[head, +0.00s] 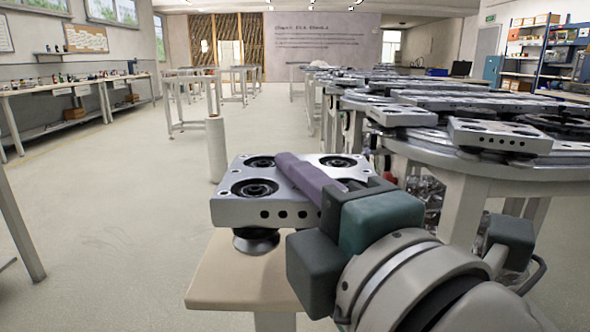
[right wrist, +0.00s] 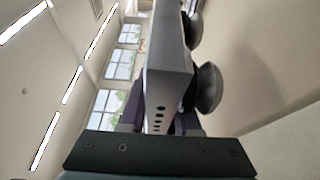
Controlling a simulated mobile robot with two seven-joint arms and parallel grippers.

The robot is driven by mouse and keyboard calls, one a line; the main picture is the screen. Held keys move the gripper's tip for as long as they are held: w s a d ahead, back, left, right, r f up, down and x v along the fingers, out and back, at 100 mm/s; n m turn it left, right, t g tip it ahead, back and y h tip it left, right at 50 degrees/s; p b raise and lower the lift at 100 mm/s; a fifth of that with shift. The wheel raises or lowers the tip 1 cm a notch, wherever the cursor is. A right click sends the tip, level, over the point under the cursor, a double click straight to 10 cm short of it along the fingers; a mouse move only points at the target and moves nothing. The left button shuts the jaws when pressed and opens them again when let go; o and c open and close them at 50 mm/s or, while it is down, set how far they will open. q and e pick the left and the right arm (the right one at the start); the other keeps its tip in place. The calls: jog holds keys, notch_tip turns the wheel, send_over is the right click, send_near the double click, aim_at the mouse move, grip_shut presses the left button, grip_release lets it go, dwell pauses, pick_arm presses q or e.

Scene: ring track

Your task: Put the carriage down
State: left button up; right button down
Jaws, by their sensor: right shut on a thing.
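The carriage (head: 240,211) is a silver plate with dark round rollers on top and below and a row of holes along its edge. My right gripper (head: 305,178) is shut on it, with a purple finger lying across its top. The right wrist view shows the carriage (right wrist: 166,85) edge-on between the purple fingers (right wrist: 160,118), rollers on its right side. The carriage is over a small wooden-topped stand (head: 225,290), roughly level. I cannot tell whether its lower rollers touch the top. My left gripper is not in view.
A ring track (head: 540,172) on a white table stands at the right, with other silver carriages (head: 500,137) on it. A white post (head: 216,150) stands behind the stand. Workbenches (head: 50,92) line the left wall. The floor at left is mostly clear.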

jog(key=shift+f+b, duration=1.2)
jog(key=shift+f, duration=0.75)
jog(key=shift+f, duration=0.15)
jog(key=c, duration=0.9)
grip_release()
jog(key=shift+f, duration=0.15)
